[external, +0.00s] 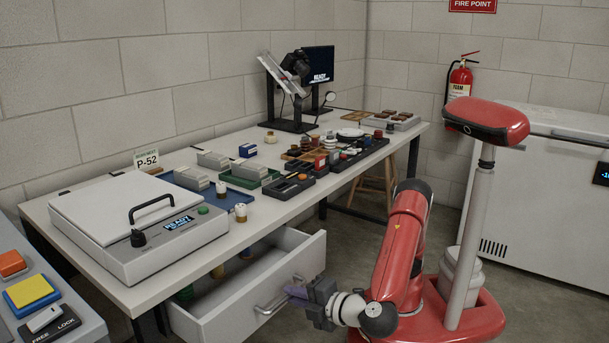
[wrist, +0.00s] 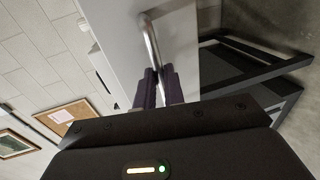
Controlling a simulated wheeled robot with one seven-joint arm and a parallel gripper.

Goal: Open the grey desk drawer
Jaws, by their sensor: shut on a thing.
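The grey desk drawer (external: 235,312) hangs under the white desk and stands pulled out, with its inside showing. A few small items, one green and one yellow, lie in it. Its bar handle (external: 272,304) is on the front face. My gripper (external: 292,294) is at the handle and shut on it. In the wrist view the metal handle (wrist: 151,42) runs down to the dark fingers of my gripper (wrist: 157,84), beside the pale drawer front (wrist: 118,30).
The desk top (external: 275,209) holds a scale-like device (external: 140,225), trays, small boxes and a monitor (external: 318,64). A wooden stool (external: 375,185) stands under the desk's far end. A white chest freezer (external: 545,200) stands at the right.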

